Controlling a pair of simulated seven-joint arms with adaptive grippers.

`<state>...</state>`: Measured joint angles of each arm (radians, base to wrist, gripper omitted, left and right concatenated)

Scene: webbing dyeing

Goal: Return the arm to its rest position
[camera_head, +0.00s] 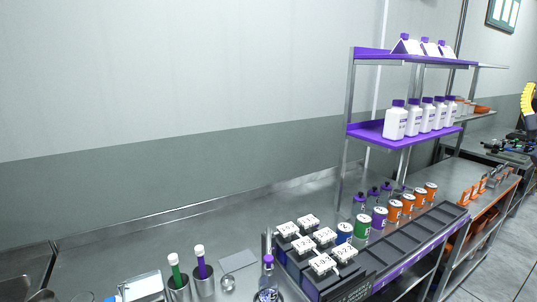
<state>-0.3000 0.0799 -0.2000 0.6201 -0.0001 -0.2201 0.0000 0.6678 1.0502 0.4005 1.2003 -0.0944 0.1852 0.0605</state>
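Neither of my arms nor grippers shows in the head view. The view takes in a steel workbench (190,243) along a grey wall. A black rack (415,232) with slots stands at the front right of it. White labelled blocks (323,265) sit in rows at its left end. Several small cans (380,216) with blue, green, purple and orange bands stand along its back edge.
Two metal cups (204,286) hold a green and a purple tube. A purple-capped flask (268,276) stands near the front edge. A purple shelf (373,131) carries white bottles (395,123). The bench's back left is clear.

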